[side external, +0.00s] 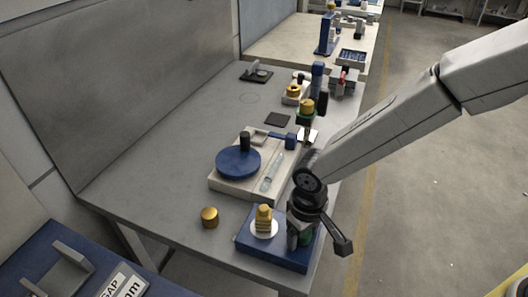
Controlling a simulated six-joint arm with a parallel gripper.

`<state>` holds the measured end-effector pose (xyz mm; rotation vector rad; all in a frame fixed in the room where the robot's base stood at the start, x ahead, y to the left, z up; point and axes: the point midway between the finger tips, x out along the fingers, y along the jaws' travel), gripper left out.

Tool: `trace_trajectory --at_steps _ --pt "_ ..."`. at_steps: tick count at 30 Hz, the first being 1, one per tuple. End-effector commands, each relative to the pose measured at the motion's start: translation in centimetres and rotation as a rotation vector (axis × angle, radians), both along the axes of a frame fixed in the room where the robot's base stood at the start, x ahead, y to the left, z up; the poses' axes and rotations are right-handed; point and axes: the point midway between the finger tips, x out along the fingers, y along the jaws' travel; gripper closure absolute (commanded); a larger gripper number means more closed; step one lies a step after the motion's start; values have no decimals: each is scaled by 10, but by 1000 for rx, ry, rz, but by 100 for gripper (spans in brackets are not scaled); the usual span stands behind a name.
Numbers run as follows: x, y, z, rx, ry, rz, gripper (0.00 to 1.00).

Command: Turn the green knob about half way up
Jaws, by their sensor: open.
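A green part (304,239), likely the green knob, shows only in small patches at my gripper on the right side of a blue base (254,250). My gripper (303,243) points down over it with jaws open, seemingly one on each side. Whether the jaws touch it cannot be told. The knob's pointer and angle are hidden by the gripper. A stepped brass piece (264,220) stands on a white disc (265,232) on the same base, left of my gripper.
A brass cylinder (209,217) stands on the grey table left of the blue base. Behind is a pale board (222,184) with a round blue plate (238,162). More fixtures line the table's far right side. The table's left part is clear.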

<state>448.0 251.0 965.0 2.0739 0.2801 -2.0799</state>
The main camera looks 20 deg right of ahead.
Motion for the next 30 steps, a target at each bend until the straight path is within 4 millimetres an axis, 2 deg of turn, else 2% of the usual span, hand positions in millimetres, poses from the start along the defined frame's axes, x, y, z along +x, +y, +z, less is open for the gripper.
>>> trace_trajectory --at_steps 8,30 --pt "1 1 7 2 -4 0 24" --pt "1 1 48 3 -4 0 24"
